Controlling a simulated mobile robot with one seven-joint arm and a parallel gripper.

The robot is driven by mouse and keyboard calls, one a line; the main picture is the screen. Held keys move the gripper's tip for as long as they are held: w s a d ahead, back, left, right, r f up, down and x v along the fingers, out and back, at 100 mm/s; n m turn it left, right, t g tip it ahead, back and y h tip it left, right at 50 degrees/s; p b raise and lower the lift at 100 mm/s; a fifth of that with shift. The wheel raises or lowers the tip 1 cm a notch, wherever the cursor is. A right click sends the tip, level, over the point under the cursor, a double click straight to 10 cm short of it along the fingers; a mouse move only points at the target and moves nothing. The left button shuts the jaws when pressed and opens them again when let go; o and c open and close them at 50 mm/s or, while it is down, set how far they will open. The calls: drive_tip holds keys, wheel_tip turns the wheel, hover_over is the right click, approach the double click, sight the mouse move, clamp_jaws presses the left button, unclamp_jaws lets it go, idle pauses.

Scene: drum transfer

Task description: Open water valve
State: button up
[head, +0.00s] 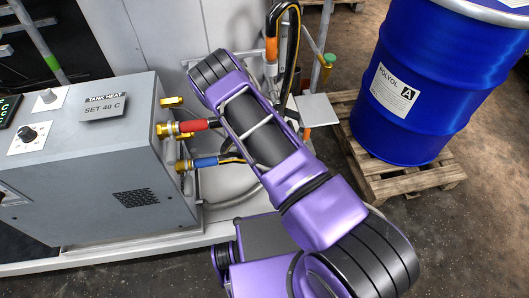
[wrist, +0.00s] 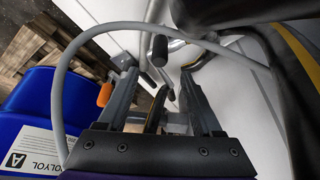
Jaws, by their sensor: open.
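My gripper (wrist: 158,72) is open in the wrist view, its two dark fingers apart. A lever with a black rounded end (wrist: 159,50) and a metal shaft shows between and beyond the fingertips. No contact with it is visible, and I cannot tell whether this is the water valve. In the head view my purple arm covers the middle of the scene, and my gripper is hidden behind it. A red-sleeved brass fitting (head: 193,126) and a blue-sleeved brass fitting (head: 205,162) stick out from the side of the grey tank heat unit (head: 110,180).
A blue polyol drum (head: 430,80) stands on a wooden pallet (head: 390,185) at the right; the drum also shows in the wrist view (wrist: 30,95). A black and yellow hose (head: 296,30) loops down beside my arm. A grey cable arcs close around my gripper.

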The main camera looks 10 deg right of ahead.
drive_tip(key=b+x, duration=0.3)
drive_tip(key=x, duration=1)
drive_tip(key=shift+w, duration=0.1)
drive_tip(key=shift+c, duration=0.2)
clamp_jaws()
idle(0.8)
